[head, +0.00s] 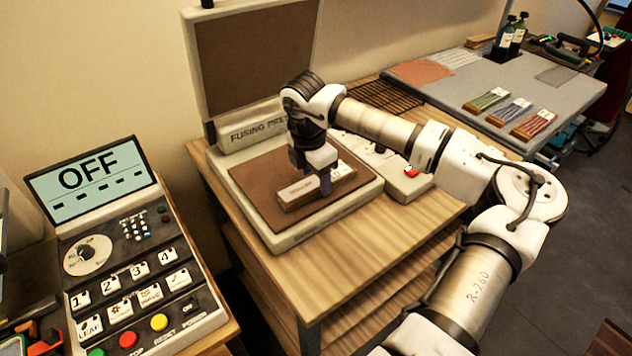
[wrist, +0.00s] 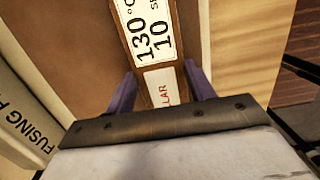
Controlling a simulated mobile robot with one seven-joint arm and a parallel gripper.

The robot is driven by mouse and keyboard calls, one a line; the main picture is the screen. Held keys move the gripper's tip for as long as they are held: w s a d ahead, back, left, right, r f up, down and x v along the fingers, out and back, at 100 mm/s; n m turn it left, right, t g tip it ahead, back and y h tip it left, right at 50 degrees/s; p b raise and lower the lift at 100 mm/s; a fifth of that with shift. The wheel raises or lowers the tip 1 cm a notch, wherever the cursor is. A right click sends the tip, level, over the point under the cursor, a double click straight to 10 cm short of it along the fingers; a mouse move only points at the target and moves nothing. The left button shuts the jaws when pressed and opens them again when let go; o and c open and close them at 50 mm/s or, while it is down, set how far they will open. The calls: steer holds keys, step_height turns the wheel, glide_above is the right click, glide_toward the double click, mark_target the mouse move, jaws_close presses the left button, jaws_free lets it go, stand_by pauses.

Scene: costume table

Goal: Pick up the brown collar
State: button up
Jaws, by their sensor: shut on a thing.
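The brown collar (head: 298,195) is a long brown bar-like piece on the brown pad of the open fusing press (head: 308,235). In the wrist view the collar (wrist: 157,68) runs between my two purple fingers, with white labels reading "130 °C 10 S" and, in red, "LAR". My gripper (head: 312,175) points down over the press and is shut across the collar's middle. Its fingers also show in the wrist view (wrist: 160,88), one on each side of the collar. Whether the collar touches the pad or is slightly raised, I cannot tell.
The press lid (head: 258,55) stands open behind. A control panel (head: 125,260) reading "OFF" is at the left. A black rack (head: 385,95) and a box with a red button (head: 411,171) are near my arm. A grey table (head: 560,95) with colored bundles is at the right.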

mark_target(316, 179)
step_height(316, 179, up, 9)
steer(key=b, duration=0.3)
steer(key=shift+r+b, duration=0.15)
steer(key=shift+b, duration=0.25)
steer(key=shift+w, duration=0.2)
